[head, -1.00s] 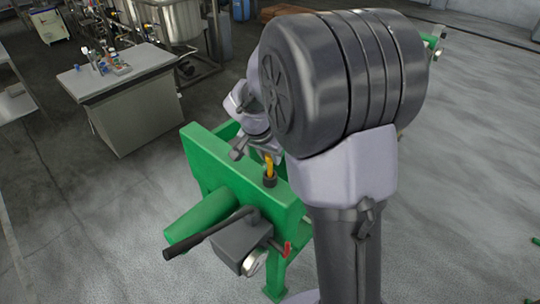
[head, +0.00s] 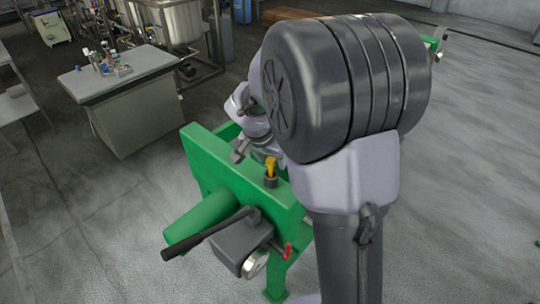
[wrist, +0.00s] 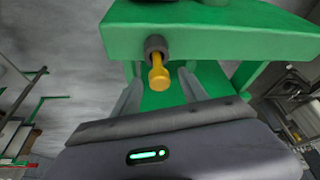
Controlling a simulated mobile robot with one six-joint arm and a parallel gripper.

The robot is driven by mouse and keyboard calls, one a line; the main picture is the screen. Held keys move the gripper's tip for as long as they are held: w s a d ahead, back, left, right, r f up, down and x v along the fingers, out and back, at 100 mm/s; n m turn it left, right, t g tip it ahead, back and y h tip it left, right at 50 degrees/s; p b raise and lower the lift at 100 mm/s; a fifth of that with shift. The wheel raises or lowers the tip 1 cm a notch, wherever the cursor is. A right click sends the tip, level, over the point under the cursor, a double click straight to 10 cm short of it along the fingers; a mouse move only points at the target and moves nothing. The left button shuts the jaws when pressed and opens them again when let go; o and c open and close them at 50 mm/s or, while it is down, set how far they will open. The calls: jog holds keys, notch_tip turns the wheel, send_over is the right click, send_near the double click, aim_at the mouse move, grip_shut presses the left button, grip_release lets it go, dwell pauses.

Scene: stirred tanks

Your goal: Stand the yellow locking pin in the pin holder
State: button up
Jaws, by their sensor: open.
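The yellow locking pin (head: 270,167) stands upright in the dark round pin holder (head: 270,182) on top of the green machine block. In the wrist view the pin (wrist: 159,76) points out of the dark holder ring (wrist: 155,44) toward my gripper. My gripper (wrist: 160,90) is open, with one finger on each side of the pin and a gap to both.
The green machine (head: 215,165) carries a grey box with a black lever (head: 210,233) and a red handle at its front. A table (head: 130,85) with small items stands at the back left.

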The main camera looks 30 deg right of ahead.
jog(key=p+v, duration=0.4)
jog(key=v, duration=1.3)
jog(key=shift+r, duration=0.2)
jog(key=shift+a, duration=0.15)
jog(key=s+a+f+n+t+y+b, duration=0.1)
jog(key=s+a+f+n+y+b, duration=0.1)
jog(key=s+a+f+b, duration=0.3)
jog(key=s+a+f+n+t+y+b, duration=0.2)
jog(key=s+a, duration=0.5)
jog(key=s, duration=0.7)
notch_tip(320, 180, down, 3)
jog(key=n+y+b, duration=0.1)
jog(key=n+b, duration=0.1)
jog(key=b, duration=0.1)
jog(key=shift+s+a+f+n+y+b, duration=0.2)
jog(key=shift+a+n+y+b, duration=0.1)
jog(key=shift+b, duration=0.1)
